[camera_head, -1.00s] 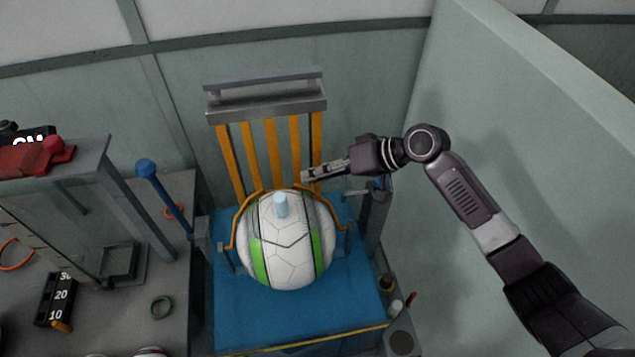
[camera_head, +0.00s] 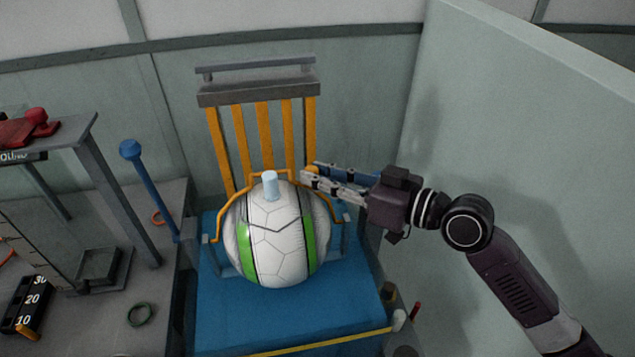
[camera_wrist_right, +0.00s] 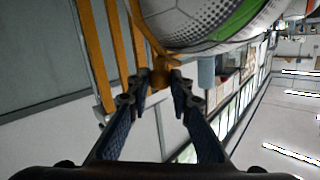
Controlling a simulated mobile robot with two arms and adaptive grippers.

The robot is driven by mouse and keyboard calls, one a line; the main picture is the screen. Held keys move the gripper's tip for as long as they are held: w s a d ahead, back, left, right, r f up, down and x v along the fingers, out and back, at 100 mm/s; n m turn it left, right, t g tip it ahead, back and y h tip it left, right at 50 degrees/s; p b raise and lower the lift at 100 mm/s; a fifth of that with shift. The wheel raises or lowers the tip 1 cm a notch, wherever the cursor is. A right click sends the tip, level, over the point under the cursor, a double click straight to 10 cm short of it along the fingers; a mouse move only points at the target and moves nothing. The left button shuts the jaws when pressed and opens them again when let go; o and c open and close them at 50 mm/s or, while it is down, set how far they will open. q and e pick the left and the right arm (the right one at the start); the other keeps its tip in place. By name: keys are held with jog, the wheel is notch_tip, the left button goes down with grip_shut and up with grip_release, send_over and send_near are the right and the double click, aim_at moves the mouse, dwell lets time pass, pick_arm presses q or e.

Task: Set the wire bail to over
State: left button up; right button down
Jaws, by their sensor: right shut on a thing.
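The wire bail (camera_head: 217,228) is an orange wire with its feet at both sides of a white and green ball (camera_head: 275,245). Its raised middle passes behind the ball's top and the pale blue plug (camera_head: 270,186). An orange knob (camera_head: 312,171) sits at the bail's right shoulder. My right gripper (camera_head: 310,178) reaches in from the right and is shut on this knob. The right wrist view shows the knob (camera_wrist_right: 160,76) between the fingertips, with the ball just beyond. My left gripper is not in view.
The ball rests on a blue table (camera_head: 350,290) with grey side posts. Behind stands a rack of orange slats (camera_head: 264,135) under a grey bar. A blue-topped lever (camera_head: 150,180) stands at left. A pale green wall (camera_head: 520,140) bounds the right side.

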jog(key=shift+s+d+f, duration=0.1)
jog(key=shift+s+f, duration=0.1)
jog(key=shift+s, duration=0.45)
jog(key=shift+s+d+f, duration=0.1)
jog(key=shift+s+f, duration=0.05)
jog(key=shift+s, duration=0.5)
jog(key=c, duration=1.7)
grip_release()
jog(key=shift+c, duration=0.2)
jog(key=shift+r, duration=0.5)
notch_tip(320, 180, up, 9)
jog(key=shift+r, duration=0.15)
